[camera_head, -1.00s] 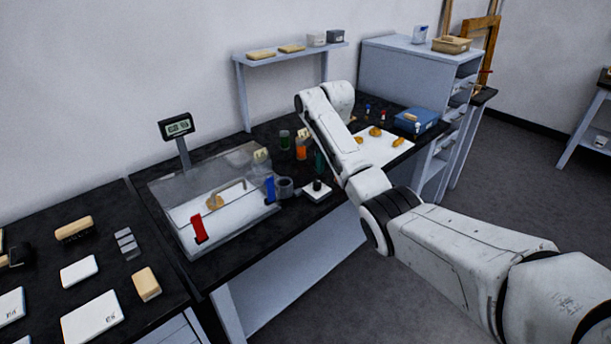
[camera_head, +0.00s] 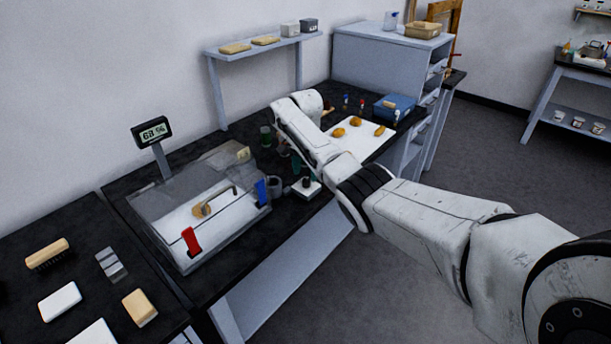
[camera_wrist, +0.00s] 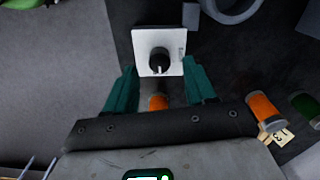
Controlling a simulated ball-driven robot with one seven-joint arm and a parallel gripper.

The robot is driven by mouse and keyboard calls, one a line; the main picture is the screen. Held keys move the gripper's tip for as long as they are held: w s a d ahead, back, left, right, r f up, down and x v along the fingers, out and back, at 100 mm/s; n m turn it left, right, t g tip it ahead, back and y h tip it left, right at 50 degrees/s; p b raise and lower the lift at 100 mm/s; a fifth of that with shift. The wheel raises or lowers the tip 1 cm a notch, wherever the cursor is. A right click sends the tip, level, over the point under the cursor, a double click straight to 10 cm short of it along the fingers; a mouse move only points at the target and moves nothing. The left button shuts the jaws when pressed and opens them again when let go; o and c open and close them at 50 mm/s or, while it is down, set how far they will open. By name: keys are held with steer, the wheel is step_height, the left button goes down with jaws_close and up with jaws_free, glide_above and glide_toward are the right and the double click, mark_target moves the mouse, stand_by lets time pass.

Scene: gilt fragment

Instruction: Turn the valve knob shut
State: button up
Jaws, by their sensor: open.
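The valve knob (camera_wrist: 159,60) is a round black knob on a white square plate (camera_wrist: 146,40). In the wrist view it sits at the upper middle, just beyond and between the fingertips. In the head view the knob (camera_head: 306,181) stands on its plate near the bench's front edge, right of the clear box. My gripper (camera_wrist: 160,80) has two teal fingers, spread apart with nothing held between them. In the head view my arm reaches over the bench and the gripper is mostly hidden behind it.
A grey ring-shaped object (camera_wrist: 232,8) lies close to the plate. Orange containers (camera_wrist: 264,112) and a green one (camera_wrist: 306,104) stand nearby. The clear box (camera_head: 200,205) with red and blue clips is left of the knob. A display (camera_head: 152,132) reads about 63 %.

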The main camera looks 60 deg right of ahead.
mark_target(306, 182)
steer(key=shift+f, duration=1.35)
jaws_close()
